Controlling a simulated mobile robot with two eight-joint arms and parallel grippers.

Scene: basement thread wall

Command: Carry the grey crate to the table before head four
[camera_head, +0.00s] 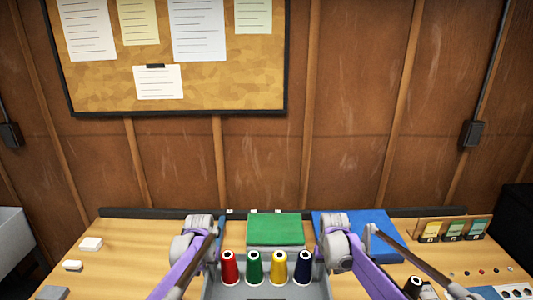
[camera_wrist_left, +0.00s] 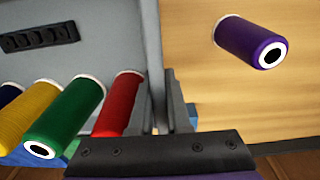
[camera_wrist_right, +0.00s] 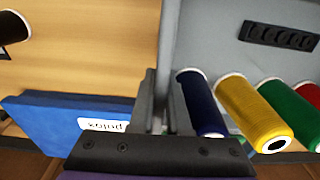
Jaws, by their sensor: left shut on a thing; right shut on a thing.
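The grey crate (camera_head: 243,293) is at the bottom centre of the head view, between my two arms. A red spool (camera_head: 230,268), a green spool (camera_head: 254,268), a yellow spool (camera_head: 279,268) and a navy spool (camera_head: 304,268) stand in a row in it. My left gripper (camera_wrist_left: 165,115) is shut on the crate's left wall, beside the red spool. My right gripper (camera_wrist_right: 162,112) is shut on its right wall, beside the navy spool. The crate's lower part is out of the head view; I cannot tell whether it touches the table (camera_head: 130,255).
A green-topped box (camera_head: 275,228) stands behind the crate. A blue item (camera_head: 372,228) lies right of it. A purple spool (camera_wrist_left: 245,40) is left of the crate, a black spool (camera_head: 412,287) right. White blocks (camera_head: 91,243) lie left. A card rack (camera_head: 450,231) stands back right.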

